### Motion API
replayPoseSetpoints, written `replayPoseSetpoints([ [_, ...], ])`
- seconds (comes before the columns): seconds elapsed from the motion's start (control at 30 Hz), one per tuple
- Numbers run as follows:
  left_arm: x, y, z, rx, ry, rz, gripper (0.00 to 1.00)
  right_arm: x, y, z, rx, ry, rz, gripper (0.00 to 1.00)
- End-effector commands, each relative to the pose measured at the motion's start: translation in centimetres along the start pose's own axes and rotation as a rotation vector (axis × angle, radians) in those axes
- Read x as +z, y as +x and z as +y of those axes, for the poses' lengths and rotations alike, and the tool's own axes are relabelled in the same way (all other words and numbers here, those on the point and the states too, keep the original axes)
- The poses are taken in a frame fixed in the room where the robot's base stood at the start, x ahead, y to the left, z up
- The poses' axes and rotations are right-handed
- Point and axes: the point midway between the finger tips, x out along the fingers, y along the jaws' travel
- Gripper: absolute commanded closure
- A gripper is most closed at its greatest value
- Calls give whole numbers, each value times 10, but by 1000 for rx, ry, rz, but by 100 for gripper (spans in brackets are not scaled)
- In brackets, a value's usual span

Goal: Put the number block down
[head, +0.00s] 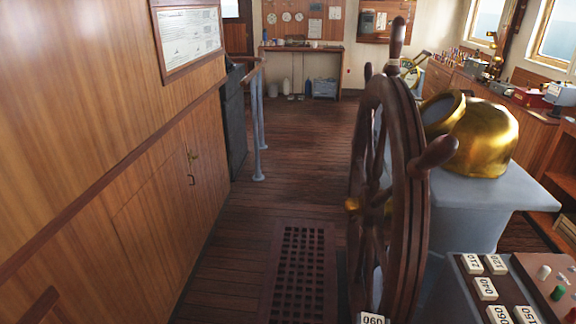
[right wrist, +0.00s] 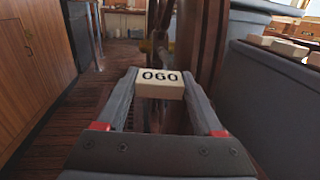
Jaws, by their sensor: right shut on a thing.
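My right gripper (right wrist: 160,88) is shut on a pale number block (right wrist: 160,83) marked 060, held between its two grey fingers in the right wrist view. The held block also shows at the bottom edge of the head view (head: 373,319), in front of the lower rim of the ship's wheel. Several other white number blocks (head: 486,288) rest on the grey console top (head: 462,290) at the lower right of the head view. Blocks on a ledge also show at the right of the right wrist view (right wrist: 288,49). My left gripper is not in view.
The dark wooden ship's wheel (head: 405,200) stands close to the held block. A brass binnacle (head: 480,140) sits on a grey pedestal behind it. A floor grating (head: 300,265) lies left of the wheel. Open plank floor (head: 290,170) extends beyond, along a wooden wall (head: 90,130).

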Motion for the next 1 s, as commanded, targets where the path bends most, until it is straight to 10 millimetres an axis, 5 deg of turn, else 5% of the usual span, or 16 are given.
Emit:
replayPoseSetpoints([
  [0.53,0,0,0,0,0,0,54,-46,10,29,260,-1,2,84],
  [0.87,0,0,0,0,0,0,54,-44,10,28,249,4,1,84],
  [1.0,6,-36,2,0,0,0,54,-81,10,30,256,-1,-1,84],
])
